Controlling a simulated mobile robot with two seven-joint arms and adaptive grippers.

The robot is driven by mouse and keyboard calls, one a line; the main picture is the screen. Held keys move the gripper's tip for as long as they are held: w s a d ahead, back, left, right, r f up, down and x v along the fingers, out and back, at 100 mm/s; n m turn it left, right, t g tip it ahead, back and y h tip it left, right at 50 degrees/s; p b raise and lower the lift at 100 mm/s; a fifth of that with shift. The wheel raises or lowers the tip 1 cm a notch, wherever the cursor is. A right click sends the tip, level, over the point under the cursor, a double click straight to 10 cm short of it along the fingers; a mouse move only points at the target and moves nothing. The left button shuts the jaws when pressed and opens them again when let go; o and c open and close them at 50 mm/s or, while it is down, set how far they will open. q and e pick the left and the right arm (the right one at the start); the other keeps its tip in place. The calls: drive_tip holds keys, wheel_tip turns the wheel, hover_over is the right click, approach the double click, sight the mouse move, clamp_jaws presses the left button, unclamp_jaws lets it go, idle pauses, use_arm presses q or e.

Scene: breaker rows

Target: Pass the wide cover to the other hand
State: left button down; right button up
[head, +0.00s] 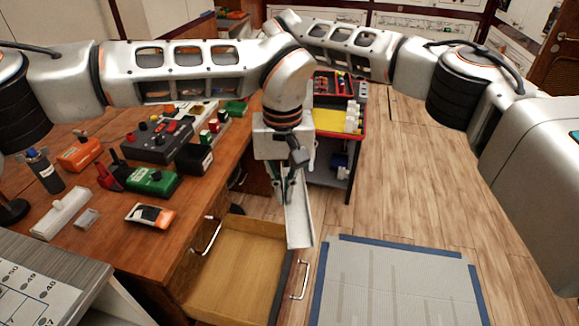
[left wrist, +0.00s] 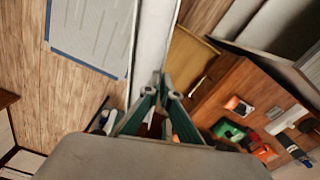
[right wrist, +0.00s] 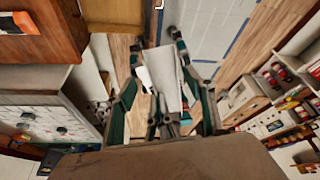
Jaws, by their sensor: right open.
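The wide cover (head: 299,222) is a long, pale, channel-like strip that hangs down steeply in the head view, above the open drawer's right side. My left gripper (head: 287,188) is at its upper end. In the left wrist view my left gripper's fingertips (left wrist: 161,80) close on the cover (left wrist: 155,38), which runs away upward. In the right wrist view my right gripper (right wrist: 156,42) is open, with its fingers spread on both sides of the cover (right wrist: 166,72). I cannot tell whether they touch it. My right gripper is hidden behind my left arm in the head view.
A wooden drawer (head: 238,272) stands open below the cover. The workbench (head: 110,235) at left holds boxes and meters, with a white strip (head: 62,213) near its front. A red-and-yellow cart (head: 330,122) stands behind. A blue-edged grey mat (head: 395,285) lies on open floor at right.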

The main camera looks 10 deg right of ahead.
drive_tip(key=shift+x, duration=1.05)
drive_tip(key=c, duration=1.2)
use_arm(q)
drive_tip(key=c, duration=2.2)
unclamp_jaws()
drive_tip(key=shift+r, duration=0.1)
